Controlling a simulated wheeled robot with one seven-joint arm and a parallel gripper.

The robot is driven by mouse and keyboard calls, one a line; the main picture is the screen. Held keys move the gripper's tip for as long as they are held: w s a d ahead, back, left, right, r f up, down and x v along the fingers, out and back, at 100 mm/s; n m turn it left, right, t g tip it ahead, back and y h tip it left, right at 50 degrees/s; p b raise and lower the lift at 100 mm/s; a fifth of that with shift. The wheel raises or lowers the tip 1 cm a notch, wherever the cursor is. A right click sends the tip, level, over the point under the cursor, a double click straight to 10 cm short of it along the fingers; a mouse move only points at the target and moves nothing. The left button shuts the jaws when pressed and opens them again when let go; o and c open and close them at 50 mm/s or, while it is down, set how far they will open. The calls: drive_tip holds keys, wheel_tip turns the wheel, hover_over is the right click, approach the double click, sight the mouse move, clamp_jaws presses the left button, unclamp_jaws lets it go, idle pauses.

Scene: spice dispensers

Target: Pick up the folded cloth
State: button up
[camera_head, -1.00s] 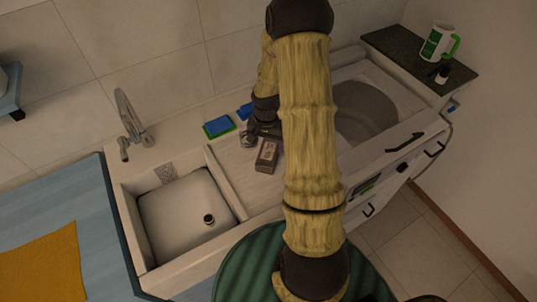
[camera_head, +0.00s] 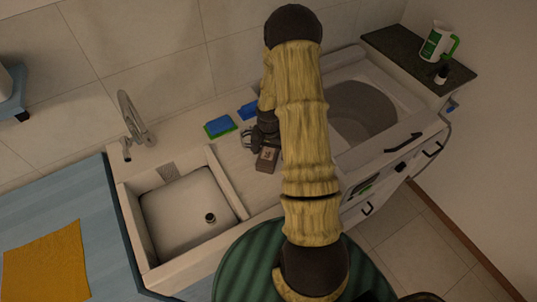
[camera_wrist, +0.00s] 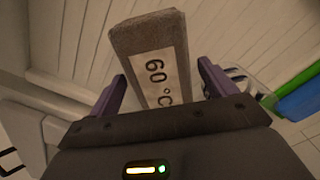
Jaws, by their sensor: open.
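A small grey-brown block with a pale label reading "60 °C" looks like the folded cloth (camera_head: 267,160). It lies on the white counter between the sink and the round basin. In the wrist view the folded cloth (camera_wrist: 148,35) fills the middle, its labelled face toward me. My gripper (camera_head: 258,143) is at its far end in the head view. In the wrist view my gripper (camera_wrist: 163,72) is open, with one purple finger on each side of the cloth. I cannot tell whether either finger touches it. My arm covers part of the counter to the right.
Blue-green sponges (camera_head: 219,126) lie behind the cloth; green and blue shapes show at right in the wrist view. A sink (camera_head: 185,212) with a tap (camera_head: 133,125) is on the left. A flat orange cloth (camera_head: 47,265) lies on the blue counter (camera_head: 70,205).

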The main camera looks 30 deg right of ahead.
sight(269, 151)
drive_tip(key=shift+s+a, duration=0.1)
drive_tip(key=shift+c, duration=0.2)
drive_tip(key=c, duration=1.2)
drive_tip(key=shift+o, duration=0.2)
drive_tip(key=shift+r, duration=0.15)
wheel_tip(269, 151, up, 10)
drive_tip(key=shift+f+b, duration=0.1)
drive_tip(key=shift+b, duration=0.9)
